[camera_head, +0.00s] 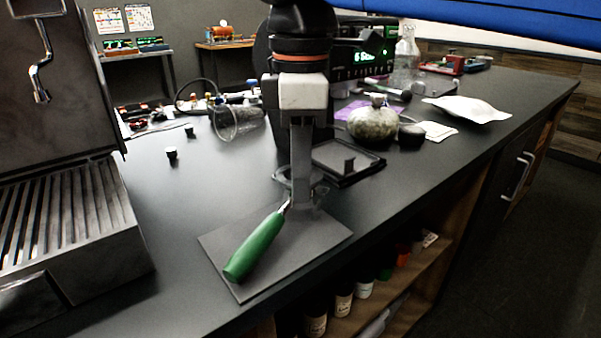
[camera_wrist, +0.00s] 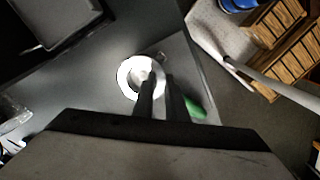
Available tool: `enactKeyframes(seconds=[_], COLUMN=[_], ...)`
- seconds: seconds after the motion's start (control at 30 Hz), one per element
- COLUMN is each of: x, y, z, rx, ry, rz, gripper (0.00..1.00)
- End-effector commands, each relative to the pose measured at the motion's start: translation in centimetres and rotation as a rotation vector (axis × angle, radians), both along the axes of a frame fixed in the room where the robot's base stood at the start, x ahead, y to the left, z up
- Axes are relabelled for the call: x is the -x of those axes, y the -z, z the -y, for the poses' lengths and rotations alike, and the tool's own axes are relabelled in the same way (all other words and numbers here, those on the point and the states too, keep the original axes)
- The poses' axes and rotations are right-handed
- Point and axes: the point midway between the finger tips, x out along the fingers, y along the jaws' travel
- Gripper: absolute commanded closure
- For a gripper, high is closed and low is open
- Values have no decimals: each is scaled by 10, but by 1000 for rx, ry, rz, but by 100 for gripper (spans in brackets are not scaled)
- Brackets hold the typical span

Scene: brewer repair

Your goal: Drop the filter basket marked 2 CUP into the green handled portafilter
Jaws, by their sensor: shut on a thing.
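The green-handled portafilter (camera_head: 255,248) lies on a grey mat, its handle pointing toward the lower left and its head partly hidden behind my gripper (camera_head: 302,192). In the wrist view, the green handle (camera_wrist: 195,108) shows at the right of my fingers. A bright round metal filter basket (camera_wrist: 128,76) shows at my fingertips, over or in the portafilter head; I cannot tell whether it is seated. My gripper is shut on this basket, pointing down. No 2 CUP mark is readable.
The grey mat (camera_head: 325,236) lies near the counter's front edge. A black tray (camera_head: 345,163) stands just behind. A brewer (camera_head: 70,215) stands at left, with a clear glass (camera_head: 238,122) and a round jar (camera_head: 373,125) farther back. The counter left of the mat is mostly clear.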

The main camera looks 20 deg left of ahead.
Motion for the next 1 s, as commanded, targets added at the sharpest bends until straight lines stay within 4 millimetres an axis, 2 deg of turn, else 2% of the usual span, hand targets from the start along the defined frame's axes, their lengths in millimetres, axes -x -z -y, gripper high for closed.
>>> enactKeyframes(seconds=[0.17,0.2,0.3,0.5,0.57,1.0], x=[0,0,0,0,0,0], y=[0,0,0,0,0,-5], z=[0,0,0,0,0,0], rx=[0,0,0,0,0,-1], ry=[0,0,0,0,0,0], rz=[0,0,0,0,0,0], gripper=[100,86,66,66,52,51])
